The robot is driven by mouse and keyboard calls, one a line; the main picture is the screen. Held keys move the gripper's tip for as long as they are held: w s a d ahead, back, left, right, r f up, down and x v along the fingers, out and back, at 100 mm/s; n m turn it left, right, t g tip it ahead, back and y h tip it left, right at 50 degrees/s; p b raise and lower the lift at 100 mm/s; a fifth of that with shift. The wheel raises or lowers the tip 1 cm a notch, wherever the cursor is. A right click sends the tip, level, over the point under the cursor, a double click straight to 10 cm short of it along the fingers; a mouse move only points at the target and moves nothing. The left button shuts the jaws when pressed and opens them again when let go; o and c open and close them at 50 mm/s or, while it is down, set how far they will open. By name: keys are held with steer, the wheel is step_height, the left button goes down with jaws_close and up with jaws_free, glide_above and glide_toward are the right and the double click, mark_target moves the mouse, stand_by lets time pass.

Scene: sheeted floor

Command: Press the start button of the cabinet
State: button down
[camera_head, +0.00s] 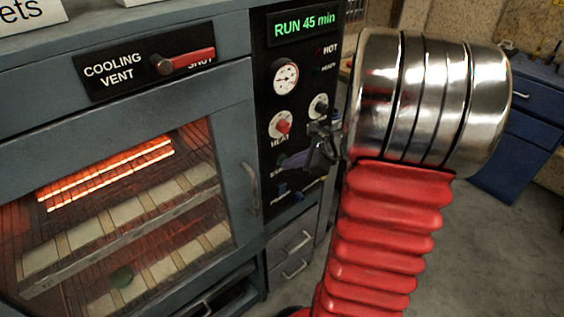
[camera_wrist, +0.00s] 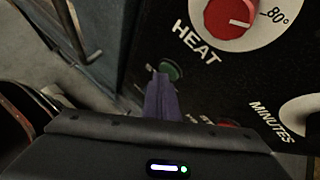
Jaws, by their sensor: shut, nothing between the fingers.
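The cabinet (camera_head: 100,75) is grey, with a black control panel (camera_head: 262,90) at its right side. In the wrist view a round green button (camera_wrist: 171,70) sits below the HEAT label; its own label is mostly hidden, and in the head view "STA" shows beside my gripper. My gripper (camera_head: 291,160) is shut and empty at the lower panel. Its purple fingers (camera_wrist: 160,97) end at the lower left edge of the green button; I cannot tell whether they touch it. The display (camera_head: 304,24) reads "RUN 45 min" in green.
The red HEAT knob (camera_wrist: 232,15) is above the green button, and a red button (camera_wrist: 228,123) is below right, partly hidden. A cooling vent lever (camera_head: 187,61) points right. The glass oven door (camera_head: 120,220) is closed, with glowing bars inside and a vertical handle (camera_head: 251,188).

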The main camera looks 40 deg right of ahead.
stand_by(0.4)
steer(key=shift+s, duration=0.8)
steer(key=s, duration=0.5)
stand_by(0.4)
stand_by(0.8)
